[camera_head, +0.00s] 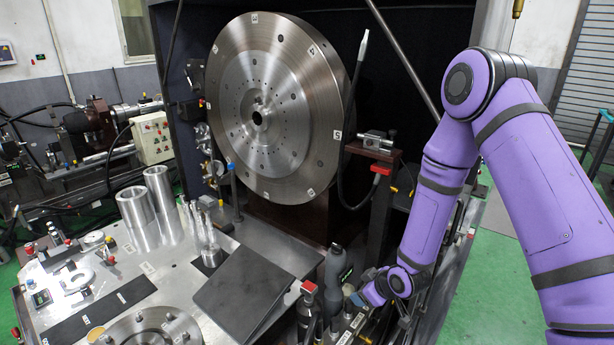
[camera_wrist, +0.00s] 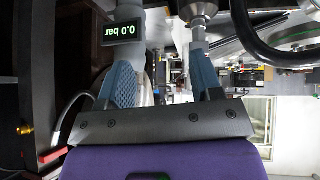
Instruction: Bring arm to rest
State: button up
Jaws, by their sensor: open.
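My purple arm (camera_head: 545,190) comes in from the right side of the head view and bends down to the bench's right edge. My gripper (camera_head: 354,297) is low there, beside a grey upright tool (camera_head: 335,268). In the wrist view my gripper (camera_wrist: 163,75) has its two blue-grey fingers spread apart, with nothing clearly held between them. A grey piece with a display reading 0.0 bar (camera_wrist: 123,28) is just beyond the left finger. A metal fitting (camera_wrist: 198,12) is beyond the right finger. The fingertips are small and partly hidden in the head view.
A large steel disc (camera_head: 285,95) stands behind the bench (camera_head: 190,268). Metal cylinders (camera_head: 136,212), a tilted dark panel (camera_head: 245,290) and a red-topped tool (camera_head: 308,290) stand near. A black hose (camera_head: 350,130) hangs by the disc. Green floor (camera_head: 510,275) is open at right.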

jog(key=s+d+r+m+h, duration=0.15)
jog(key=d+r, duration=0.25)
jog(key=r, duration=0.6)
jog(key=s+d+r+m+h, duration=0.1)
jog(key=d+r+m, duration=0.15)
jog(key=r, duration=0.75)
jog(key=s+d+r+m+h, duration=0.15)
jog(key=d+r, duration=0.25)
jog(key=r, duration=0.6)
jog(key=s+d+r+m, duration=0.2)
jog(key=s+r, duration=0.5)
jog(key=s, duration=0.5)
jog(key=s+d+r+m, duration=0.2)
jog(key=s+r, duration=0.6)
jog(key=s, duration=0.4)
jog(key=shift+s+g+h, duration=0.35)
jog(key=shift+g+h, duration=0.05)
jog(key=shift+d, duration=0.1)
